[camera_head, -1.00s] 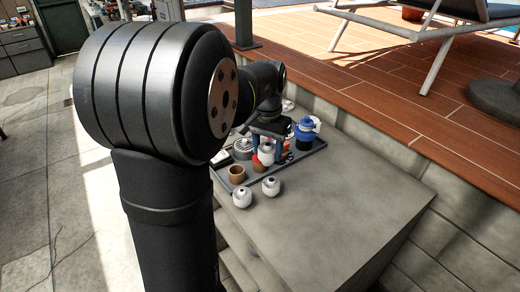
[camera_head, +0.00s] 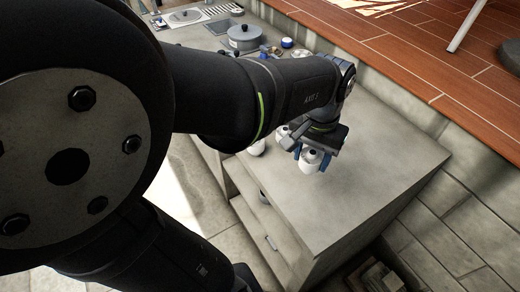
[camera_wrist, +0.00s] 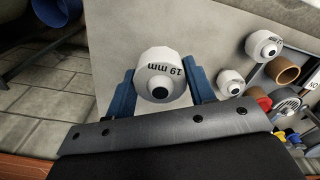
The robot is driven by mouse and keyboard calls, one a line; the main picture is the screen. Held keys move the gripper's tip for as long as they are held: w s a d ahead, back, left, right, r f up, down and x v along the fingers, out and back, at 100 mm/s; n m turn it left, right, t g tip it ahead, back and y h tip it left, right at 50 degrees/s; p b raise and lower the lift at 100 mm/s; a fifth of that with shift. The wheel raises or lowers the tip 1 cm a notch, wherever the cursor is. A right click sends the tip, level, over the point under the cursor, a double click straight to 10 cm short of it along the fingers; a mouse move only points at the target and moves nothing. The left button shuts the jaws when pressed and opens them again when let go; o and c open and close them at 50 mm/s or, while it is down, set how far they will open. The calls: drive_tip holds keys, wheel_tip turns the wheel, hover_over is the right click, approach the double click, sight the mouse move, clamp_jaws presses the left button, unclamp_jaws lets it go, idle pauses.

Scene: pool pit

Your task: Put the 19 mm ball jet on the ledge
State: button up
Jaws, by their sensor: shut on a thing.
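The 19 mm ball jet (camera_wrist: 158,62) is a white rounded fitting with a black hole; its "19 mm" marking is readable in the wrist view. My gripper (camera_wrist: 160,88) is shut on it, a blue finger on each side. In the head view, my gripper (camera_head: 316,152) holds the jet (camera_head: 310,162) at or just above the bare grey concrete ledge (camera_head: 350,205). I cannot tell if the jet touches the surface. Two other white jets sit apart in the wrist view, one nearer (camera_wrist: 230,82) and one farther right (camera_wrist: 264,45).
A brown ring (camera_wrist: 283,69) and other small parts lie beyond the jets in the wrist view. A grey pot (camera_head: 244,38) stands at the back. Drawers (camera_head: 265,225) are below the ledge front. The ledge is bare to the right of my gripper; wooden decking (camera_head: 420,60) rises behind.

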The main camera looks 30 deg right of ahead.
drive_tip(key=shift+s+a+f, duration=0.15)
drive_tip(key=shift+s+a, duration=0.15)
drive_tip(key=shift+s, duration=0.15)
drive_tip(key=shift+w+a+f, duration=0.15)
drive_tip(key=shift+w+f, duration=0.05)
drive_tip(key=w+f, duration=0.2)
drive_tip(key=w, duration=0.1)
drive_tip(key=w+a+f, duration=0.1)
drive_tip(key=w+f, duration=0.1)
drive_tip(key=w, duration=0.2)
drive_tip(key=w+f, duration=0.2)
drive_tip(key=w, duration=0.1)
drive_tip(key=shift+w+a+f, duration=0.3)
drive_tip(key=shift+w+a, duration=0.05)
drive_tip(key=shift+w, duration=0.05)
drive_tip(key=shift+f, duration=2)
drive_tip(key=o, duration=1)
drive_tip(key=shift+f, duration=0.15)
drive_tip(key=shift+c, duration=0.2)
